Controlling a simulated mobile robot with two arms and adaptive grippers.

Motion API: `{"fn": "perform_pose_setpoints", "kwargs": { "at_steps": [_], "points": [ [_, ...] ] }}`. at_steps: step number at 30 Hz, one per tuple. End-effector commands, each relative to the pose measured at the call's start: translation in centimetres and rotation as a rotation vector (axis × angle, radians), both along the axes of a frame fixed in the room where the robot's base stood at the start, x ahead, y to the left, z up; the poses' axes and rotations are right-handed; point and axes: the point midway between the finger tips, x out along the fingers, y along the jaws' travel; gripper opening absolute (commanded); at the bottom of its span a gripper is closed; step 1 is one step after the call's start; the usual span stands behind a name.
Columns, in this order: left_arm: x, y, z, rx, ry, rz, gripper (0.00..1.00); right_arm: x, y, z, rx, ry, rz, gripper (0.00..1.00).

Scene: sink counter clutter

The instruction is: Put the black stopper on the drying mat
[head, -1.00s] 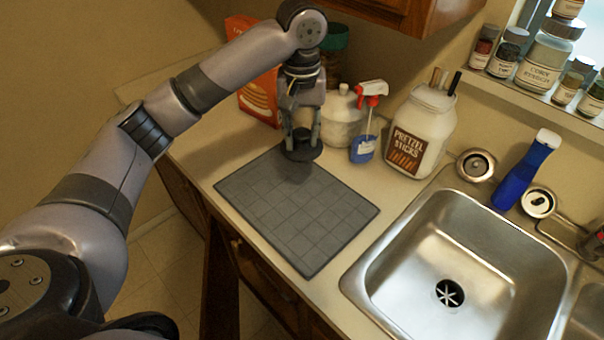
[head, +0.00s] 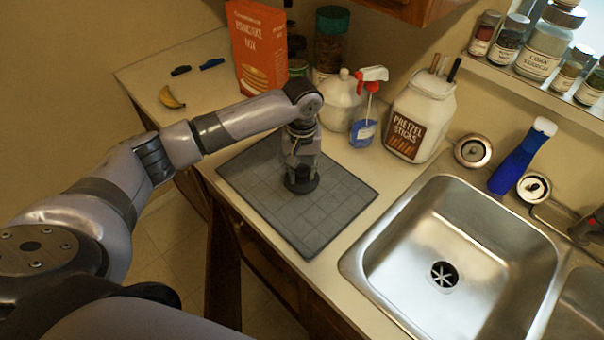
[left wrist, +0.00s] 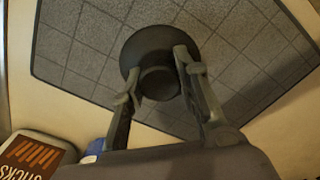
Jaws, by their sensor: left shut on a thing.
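The black stopper (head: 302,184) is a round, dark disc with a knob on top. My left gripper (head: 301,172) points down over the drying mat and is shut on the stopper's knob. The left wrist view shows the stopper (left wrist: 150,50) between the two fingertips (left wrist: 160,82). The grey drying mat (head: 325,215) with a grid pattern lies flat on the counter left of the sink. The stopper is over the mat's upper middle, at or just above its surface; I cannot tell whether it touches. My right gripper is not in view.
A white jug (head: 342,100), a spray bottle (head: 366,120) and a pretzel jar (head: 418,118) stand behind the mat. An orange pancake box (head: 258,50) and a banana (head: 171,97) are farther left. The sink (head: 455,250) is to the right.

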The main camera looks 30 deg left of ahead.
Motion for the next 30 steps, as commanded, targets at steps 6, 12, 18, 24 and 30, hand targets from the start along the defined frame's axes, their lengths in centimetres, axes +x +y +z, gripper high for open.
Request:
{"fn": "perform_pose_setpoints", "kwargs": {
  "at_steps": [6,12,18,24,30],
  "points": [
    [0.0,0.0,-2.4,0.0,0.001,0.001,0.02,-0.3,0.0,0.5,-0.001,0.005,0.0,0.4],
    [0.0,0.0,-2.5,0.0,0.0,0.001,0.02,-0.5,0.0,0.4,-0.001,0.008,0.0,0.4],
    [0.0,0.0,-2.8,0.0,0.001,0.001,0.31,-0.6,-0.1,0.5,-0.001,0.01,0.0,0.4],
    [0.0,0.0,-2.7,0.0,0.001,0.001,0.44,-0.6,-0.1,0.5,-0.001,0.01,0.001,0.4],
    [0.0,0.0,-2.7,0.0,0.0,0.001,0.49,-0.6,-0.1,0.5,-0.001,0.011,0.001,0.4]
  ]
}}
